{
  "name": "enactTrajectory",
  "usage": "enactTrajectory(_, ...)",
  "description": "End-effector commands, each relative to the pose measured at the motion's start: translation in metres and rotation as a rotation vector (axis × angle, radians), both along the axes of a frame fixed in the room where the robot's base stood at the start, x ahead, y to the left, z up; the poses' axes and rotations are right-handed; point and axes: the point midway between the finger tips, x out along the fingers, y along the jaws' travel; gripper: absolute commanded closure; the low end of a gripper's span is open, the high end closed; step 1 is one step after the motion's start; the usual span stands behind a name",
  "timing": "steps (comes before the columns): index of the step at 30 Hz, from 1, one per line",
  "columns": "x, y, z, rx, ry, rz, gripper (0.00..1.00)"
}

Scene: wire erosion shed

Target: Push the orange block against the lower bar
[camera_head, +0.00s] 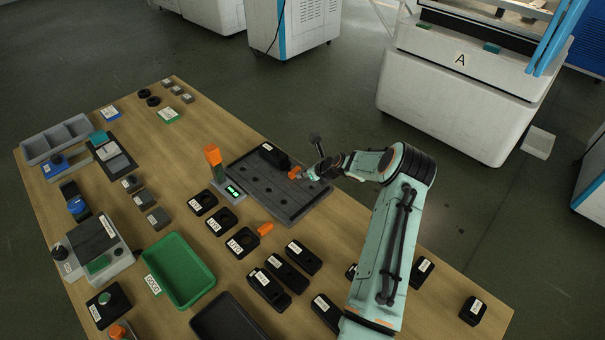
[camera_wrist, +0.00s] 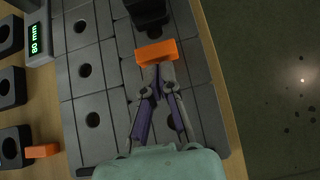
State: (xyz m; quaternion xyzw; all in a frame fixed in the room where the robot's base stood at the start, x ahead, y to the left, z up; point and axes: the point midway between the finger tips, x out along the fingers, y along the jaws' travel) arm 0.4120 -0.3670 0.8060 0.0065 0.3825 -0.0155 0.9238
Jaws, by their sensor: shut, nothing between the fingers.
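The orange block (camera_wrist: 156,51) lies on a dark grey plate (camera_wrist: 108,103) with round holes; it also shows in the head view (camera_head: 294,172). My gripper (camera_wrist: 159,73) is shut and empty. Its fingertips are right at the block's near long side in the wrist view; I cannot tell whether they touch it. A black block (camera_wrist: 148,12) stands on the plate just beyond the orange block, with little or no gap visible; it also shows in the head view (camera_head: 273,155). I cannot make out which part is the lower bar.
A device with a green display (camera_head: 234,191) and orange top stands left of the plate. Black holders (camera_head: 243,242), another orange piece (camera_head: 265,229) and a green tray (camera_head: 181,270) are nearby. The table edge runs close along the plate's right side in the wrist view.

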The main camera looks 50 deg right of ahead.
Motion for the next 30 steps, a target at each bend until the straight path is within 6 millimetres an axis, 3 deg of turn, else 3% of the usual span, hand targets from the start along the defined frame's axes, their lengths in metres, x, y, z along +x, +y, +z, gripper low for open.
enactTrajectory(7, 0.002, 0.0, 0.0, 0.0, -0.001, 0.001, 1.0)
enactTrajectory(16, 0.044, -0.001, 0.0, 0.0, -0.002, 0.003, 1.0)
enactTrajectory(30, 0.041, -0.001, 0.0, 0.0, 0.0, 0.001, 1.0)
